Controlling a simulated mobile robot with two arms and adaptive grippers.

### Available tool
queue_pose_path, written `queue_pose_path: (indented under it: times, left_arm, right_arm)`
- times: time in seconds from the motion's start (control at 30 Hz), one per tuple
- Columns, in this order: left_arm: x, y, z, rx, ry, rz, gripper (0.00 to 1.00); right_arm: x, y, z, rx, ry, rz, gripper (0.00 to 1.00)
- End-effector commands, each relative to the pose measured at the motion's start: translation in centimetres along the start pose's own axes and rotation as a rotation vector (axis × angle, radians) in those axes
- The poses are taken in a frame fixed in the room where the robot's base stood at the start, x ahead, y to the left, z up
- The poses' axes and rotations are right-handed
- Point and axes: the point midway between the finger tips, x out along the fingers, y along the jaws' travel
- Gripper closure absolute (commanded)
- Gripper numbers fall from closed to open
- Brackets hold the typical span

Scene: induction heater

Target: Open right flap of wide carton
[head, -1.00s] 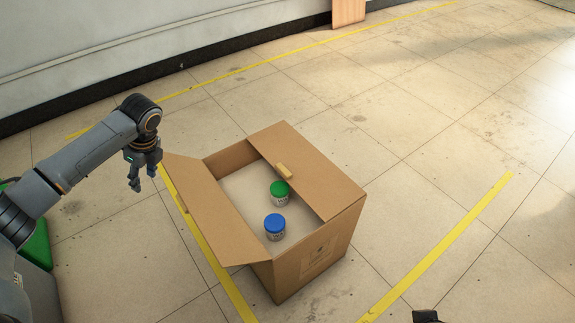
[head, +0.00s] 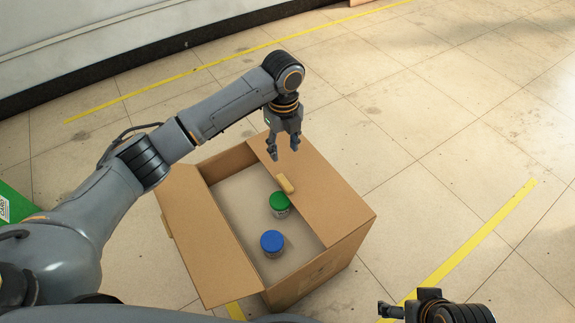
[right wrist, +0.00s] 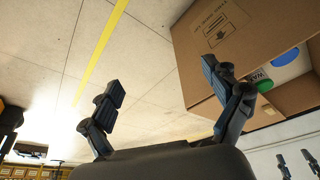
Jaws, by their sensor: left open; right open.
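The wide cardboard carton (head: 303,293) stands on the floor. Its left flap (head: 196,236) is folded outward. Its right flap (head: 325,205) lies across the right part of the opening, with a small tan tab (head: 286,184) at its inner edge. My left gripper (head: 284,152) is open and empty, pointing down over the far end of the right flap, beyond the tab; I cannot tell its exact height. My right gripper shows in the right wrist view (right wrist: 165,92), open and empty, with the carton (right wrist: 225,40) beyond its fingers.
Inside the carton are a green-lidded jar (head: 279,203) and a blue-lidded jar (head: 272,243). A yellow floor line (head: 480,237) runs to the right of the carton. The tiled floor on the right and behind is clear.

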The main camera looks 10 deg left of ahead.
Motion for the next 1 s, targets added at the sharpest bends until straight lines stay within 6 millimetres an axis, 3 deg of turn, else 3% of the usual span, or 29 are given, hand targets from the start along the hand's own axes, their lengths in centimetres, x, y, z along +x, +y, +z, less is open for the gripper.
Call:
queue_pose_path:
  times: [0.17, 0.33, 0.47, 0.7, 1.0]
  left_arm:
    - [2.4, 0.1, -0.1, 0.0, 0.004, 0.003, 0.55]
    - [6.1, 0.1, -0.1, 0.001, 0.003, 0.004, 0.55]
    - [8.9, 0.1, -0.1, 0.0, 0.002, 0.002, 0.55]
    - [11.7, 0.1, -0.1, 0.0, 0.001, 0.003, 0.55]
    - [13.5, 0.0, 0.0, 0.0, 0.001, 0.0, 0.55]
  right_arm:
    - [0.8, -0.1, 0.3, 0.0, -0.001, 0.0, 0.11]
    - [1.8, -0.1, 0.6, 0.0, -0.001, 0.0, 0.11]
    - [2.5, -0.4, -2.0, -0.004, 0.12, -0.006, 0.11]
    - [2.1, -1.0, -7.1, -0.011, 0.351, -0.018, 0.11]
    - [1.2, -1.5, -10.5, -0.015, 0.516, -0.027, 0.11]
